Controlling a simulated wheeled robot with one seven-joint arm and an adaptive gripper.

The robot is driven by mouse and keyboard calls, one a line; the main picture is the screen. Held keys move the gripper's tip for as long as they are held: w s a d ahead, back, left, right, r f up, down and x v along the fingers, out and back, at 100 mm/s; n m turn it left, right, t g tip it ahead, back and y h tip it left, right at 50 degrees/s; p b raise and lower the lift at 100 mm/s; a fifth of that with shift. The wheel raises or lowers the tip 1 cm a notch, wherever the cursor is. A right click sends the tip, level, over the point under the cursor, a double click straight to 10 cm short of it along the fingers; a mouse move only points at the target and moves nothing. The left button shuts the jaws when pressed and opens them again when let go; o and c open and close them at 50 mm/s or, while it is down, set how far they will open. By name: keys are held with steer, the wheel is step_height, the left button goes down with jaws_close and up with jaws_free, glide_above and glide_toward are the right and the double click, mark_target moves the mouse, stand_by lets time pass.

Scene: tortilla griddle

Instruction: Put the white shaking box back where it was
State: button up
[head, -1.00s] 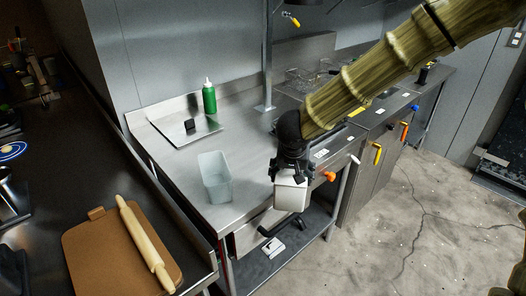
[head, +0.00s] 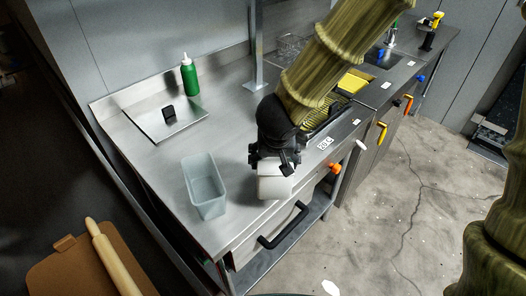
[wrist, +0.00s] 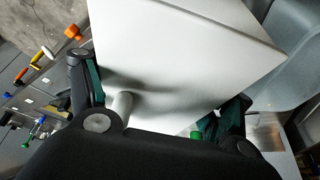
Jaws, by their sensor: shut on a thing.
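The white shaking box (head: 274,187) is held in my gripper (head: 272,165), near the front edge of the steel counter in the head view. In the wrist view the white box (wrist: 185,55) fills the middle, with a dark finger on each side of it. My gripper is shut on it. I cannot tell whether the box touches the counter or hangs just above it. A translucent grey bin (head: 205,190) stands on the counter to the left of the box; its edge also shows at the right of the wrist view (wrist: 292,50).
A green bottle (head: 190,77) and a steel lid with a black handle (head: 150,122) are at the back left. A griddle (head: 325,112) lies behind my gripper. A brown board (head: 62,268) with a rolling pin (head: 112,262) is at lower left. Counter (head: 165,170) left of the bin is clear.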

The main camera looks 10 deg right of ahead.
steer(key=shift+w+d+f+p, duration=0.1)
steer(key=shift+w+f+p, duration=0.7)
steer(key=shift+w, duration=1.75)
steer(key=shift+w+d+f+p, duration=0.15)
steer(key=shift+w+f+p, duration=0.2)
steer(key=shift+w+f, duration=1.5)
steer(key=shift+w+d+f+p, duration=0.15)
steer(key=shift+w+p, duration=0.45)
steer(key=shift+w, duration=2.65)
steer(key=shift+s+f, duration=0.1)
steer(key=shift+f, duration=0.05)
steer(key=o, duration=1.2)
steer(key=shift+c, duration=0.2)
steer(key=v, duration=1.2)
steer(key=shift+p, duration=0.3)
